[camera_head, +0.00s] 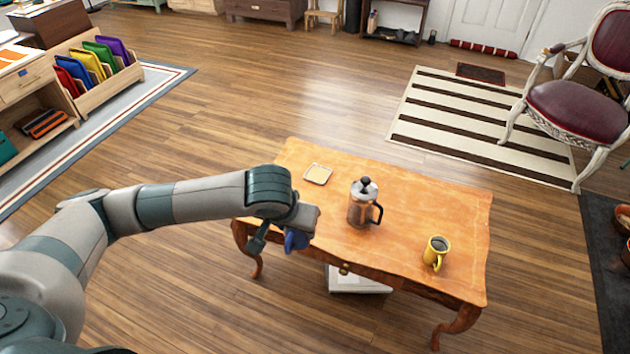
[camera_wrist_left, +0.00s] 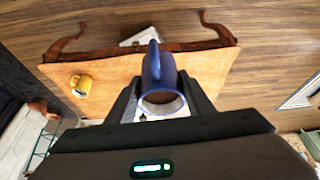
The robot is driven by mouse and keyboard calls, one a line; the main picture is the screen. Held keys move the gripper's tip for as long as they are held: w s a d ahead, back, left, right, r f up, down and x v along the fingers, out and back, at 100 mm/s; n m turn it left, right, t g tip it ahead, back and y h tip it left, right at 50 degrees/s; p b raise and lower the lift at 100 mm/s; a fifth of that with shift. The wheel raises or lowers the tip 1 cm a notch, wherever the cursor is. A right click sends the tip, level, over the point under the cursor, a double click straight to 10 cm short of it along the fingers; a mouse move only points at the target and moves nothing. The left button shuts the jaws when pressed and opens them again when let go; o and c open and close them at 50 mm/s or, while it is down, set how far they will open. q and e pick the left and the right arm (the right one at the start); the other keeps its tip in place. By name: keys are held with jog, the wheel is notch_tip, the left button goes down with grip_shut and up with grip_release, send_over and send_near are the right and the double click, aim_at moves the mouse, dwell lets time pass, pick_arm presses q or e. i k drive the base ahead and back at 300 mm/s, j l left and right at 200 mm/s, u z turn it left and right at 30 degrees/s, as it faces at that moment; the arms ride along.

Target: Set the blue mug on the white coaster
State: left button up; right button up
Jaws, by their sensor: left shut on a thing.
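My left gripper (camera_head: 298,226) is shut on the blue mug (camera_head: 296,240) over the left front edge of the wooden table. The left wrist view shows the blue mug (camera_wrist_left: 161,72) between the two fingers (camera_wrist_left: 160,92), its rim facing the camera and its handle pointing up in the picture. In the head view the gripper hides most of the mug. The white coaster (camera_head: 318,174), a small square with a light rim and tan middle, lies on the table's back left part, apart from the mug. My right gripper is not in view.
A French press (camera_head: 362,204) stands on the table (camera_head: 410,200), right of the coaster. A yellow mug (camera_head: 435,252) stands at the front right and also shows in the left wrist view (camera_wrist_left: 81,84). The tabletop around the coaster is clear. A pale box (camera_head: 358,286) lies under the table.

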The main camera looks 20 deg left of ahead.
aim_at(313, 175)
jog(key=z, duration=2.15)
jog(key=k+j, duration=0.2)
jog(key=j, duration=0.25)
jog(key=k+j, duration=0.2)
jog(key=j, duration=0.25)
jog(key=k+j, duration=0.2)
jog(key=j, duration=0.25)
jog(key=k+j, duration=0.2)
jog(key=j, duration=0.25)
jog(key=k+j, duration=0.2)
jog(key=j, duration=0.25)
jog(key=k+j, duration=0.15)
jog(key=j, duration=0.3)
jog(key=k+j, duration=0.2)
jog(key=j, duration=0.25)
jog(key=k+j, duration=0.2)
jog(key=j, duration=0.25)
